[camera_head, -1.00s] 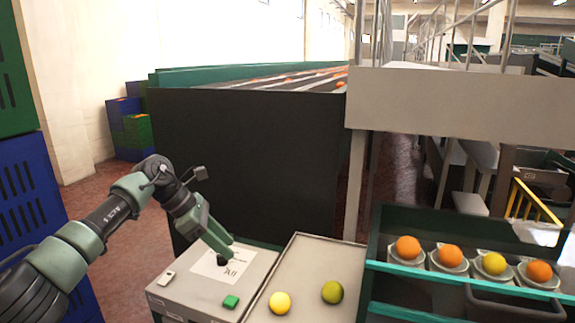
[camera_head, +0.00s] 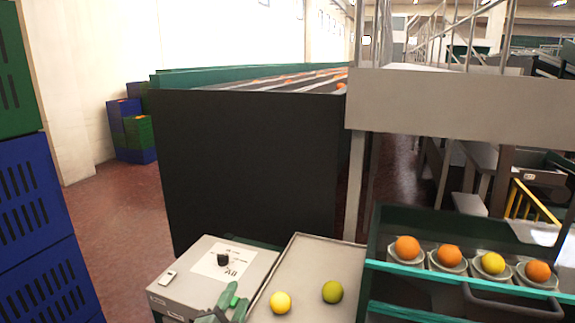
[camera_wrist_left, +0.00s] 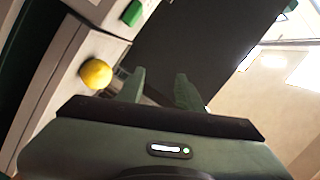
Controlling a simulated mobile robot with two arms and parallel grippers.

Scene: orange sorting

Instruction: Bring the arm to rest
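My left gripper (camera_head: 229,303) is low at the bottom edge of the head view, in front of the grey control box (camera_head: 188,281). Only its green fingers and part of its body show there. In the left wrist view its two fingers (camera_wrist_left: 160,90) stand apart with nothing between them. A green button (camera_wrist_left: 132,13) shows on the box in that view. My right gripper is in neither view.
A tray (camera_head: 310,258) right of the box holds a yellow fruit (camera_head: 281,302) and a green fruit (camera_head: 332,291). A green-sided rack (camera_head: 385,225) at right holds several fruits in cups. A dark panel (camera_head: 250,170) stands behind. Blue crates (camera_head: 35,200) are stacked at left.

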